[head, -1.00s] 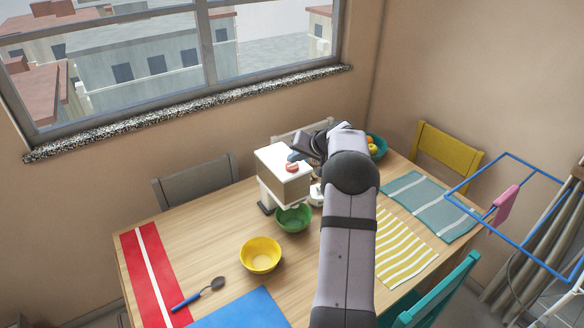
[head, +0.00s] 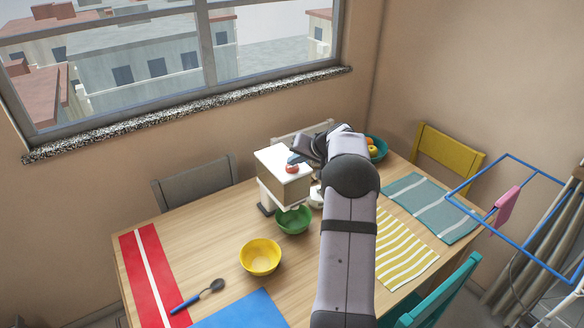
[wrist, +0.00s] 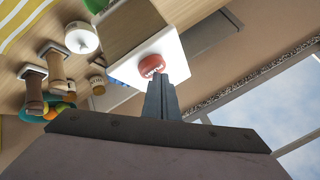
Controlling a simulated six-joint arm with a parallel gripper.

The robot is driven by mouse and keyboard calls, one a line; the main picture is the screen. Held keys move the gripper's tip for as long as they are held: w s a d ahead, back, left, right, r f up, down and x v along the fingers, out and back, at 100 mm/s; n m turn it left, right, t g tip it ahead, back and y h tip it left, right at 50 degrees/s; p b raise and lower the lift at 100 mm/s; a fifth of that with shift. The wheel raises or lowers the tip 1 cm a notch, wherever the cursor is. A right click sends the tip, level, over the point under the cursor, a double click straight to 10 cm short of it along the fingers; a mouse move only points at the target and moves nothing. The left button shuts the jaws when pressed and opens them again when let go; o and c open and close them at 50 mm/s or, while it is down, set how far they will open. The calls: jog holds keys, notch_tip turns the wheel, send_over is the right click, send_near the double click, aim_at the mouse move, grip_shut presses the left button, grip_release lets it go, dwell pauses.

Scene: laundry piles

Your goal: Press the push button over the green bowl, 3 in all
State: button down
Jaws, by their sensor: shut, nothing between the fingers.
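A white-topped box dispenser (head: 284,181) stands over the green bowl (head: 293,220) on the table. A red push button (head: 292,169) sits on its top, and it also shows in the wrist view (wrist: 152,65). My gripper (head: 294,159) is shut and empty, with its fingertips (wrist: 157,78) right at the edge of the red button. I cannot tell whether they press on it. The green bowl's inside is mostly hidden by the box in the head view; only a bit of green shows in the wrist view.
A yellow bowl (head: 260,257) stands in front of the green one. A spoon (head: 197,295) lies on the left. A white round object (wrist: 81,38), wooden-looking grinders (wrist: 57,72) and a teal fruit bowl (head: 376,149) are close to the box.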

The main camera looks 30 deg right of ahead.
aim_at(294, 168)
jog(key=shift+f+b, duration=0.65)
dwell(0.8)
jog(key=shift+r, duration=0.15)
jog(key=shift+r+p, duration=0.6)
jog(key=shift+r, duration=0.45)
jog(key=shift+r, duration=0.15)
jog(key=shift+r+p, duration=1.5)
jog(key=shift+r, duration=0.9)
dwell(0.7)
notch_tip(294, 168, up, 4)
jog(key=p, duration=0.3)
jog(key=shift+f, duration=0.1)
